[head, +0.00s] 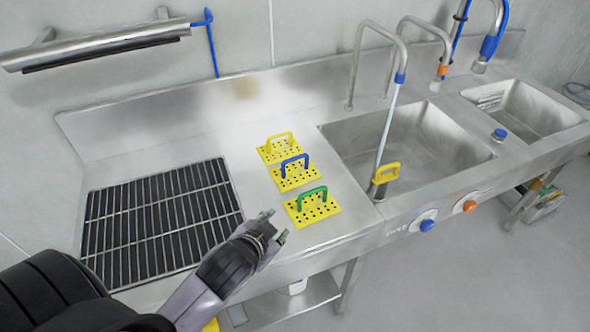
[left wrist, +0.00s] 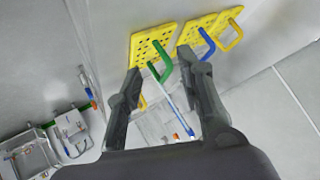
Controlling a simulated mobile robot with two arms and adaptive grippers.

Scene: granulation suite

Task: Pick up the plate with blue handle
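Three yellow perforated plates lie in a row on the steel counter. The plate with the blue handle (head: 295,171) is in the middle, between the yellow-handled plate (head: 278,150) behind and the green-handled plate (head: 313,207) in front. In the left wrist view, the blue handle (left wrist: 207,43) shows near the right finger, with the green handle (left wrist: 163,66) between the fingers in the picture. My left gripper (head: 274,226) is open and empty, just left of and in front of the green-handled plate, apart from the blue handle. My right gripper is not in view.
A black grate (head: 160,222) is set in the counter to the left. A sink basin (head: 450,151) with tall taps lies to the right. A yellow-handled item (head: 386,173) stands at the sink's front edge. Bare counter lies behind the plates.

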